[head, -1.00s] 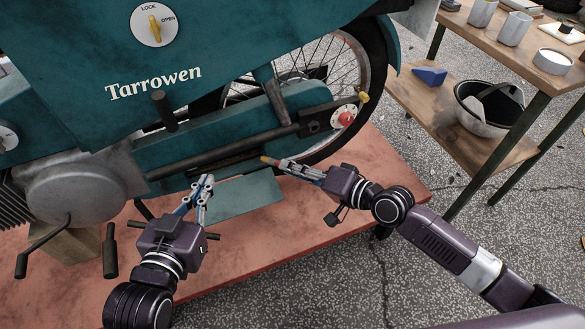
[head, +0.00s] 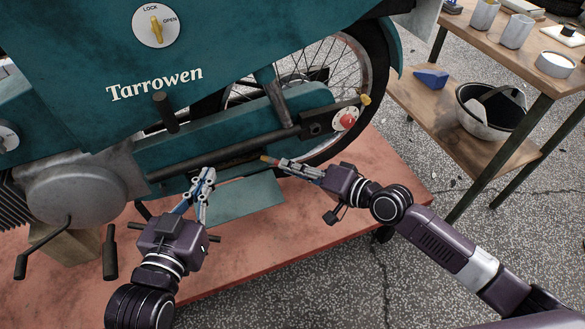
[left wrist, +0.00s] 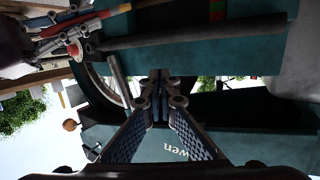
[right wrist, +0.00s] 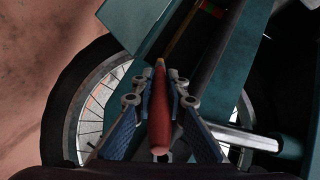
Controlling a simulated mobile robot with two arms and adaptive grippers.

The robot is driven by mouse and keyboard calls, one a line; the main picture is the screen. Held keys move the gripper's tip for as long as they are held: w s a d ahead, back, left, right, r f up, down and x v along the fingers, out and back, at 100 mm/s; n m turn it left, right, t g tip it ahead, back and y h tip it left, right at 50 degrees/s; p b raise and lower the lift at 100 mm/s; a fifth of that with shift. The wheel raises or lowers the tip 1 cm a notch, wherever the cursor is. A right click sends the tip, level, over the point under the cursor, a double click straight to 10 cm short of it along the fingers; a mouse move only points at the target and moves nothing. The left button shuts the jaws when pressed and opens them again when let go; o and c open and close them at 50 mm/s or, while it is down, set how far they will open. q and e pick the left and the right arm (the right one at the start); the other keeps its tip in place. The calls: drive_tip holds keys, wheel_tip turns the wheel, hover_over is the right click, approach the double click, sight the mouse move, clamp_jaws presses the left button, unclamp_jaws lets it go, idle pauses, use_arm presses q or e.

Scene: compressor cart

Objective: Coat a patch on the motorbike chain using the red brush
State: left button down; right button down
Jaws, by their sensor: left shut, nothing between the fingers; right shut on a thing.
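The motorbike is a teal machine (head: 235,60) marked "Tarrowen". A dark slot (head: 213,164) runs along the lower edge of its chain case; the chain inside cannot be made out clearly in the head view. My right gripper (head: 280,164) is shut on the red brush, whose red handle (right wrist: 160,125) lies between the fingers in the right wrist view. The brush also shows in the left wrist view (left wrist: 98,21). My left gripper (head: 208,173) is shut and empty, close below the case at the slot.
A teal panel (head: 240,197) sits below the slot. The bike stands on a reddish platform (head: 270,245). The rear wheel (head: 375,95) is behind my right gripper.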

use_arm(q)
drive_tip(key=shift+w+r, duration=0.1)
drive_tip(key=shift+r, duration=0.3)
use_arm(e)
drive_tip(key=shift+w, duration=0.2)
drive_tip(key=shift+a, duration=0.1)
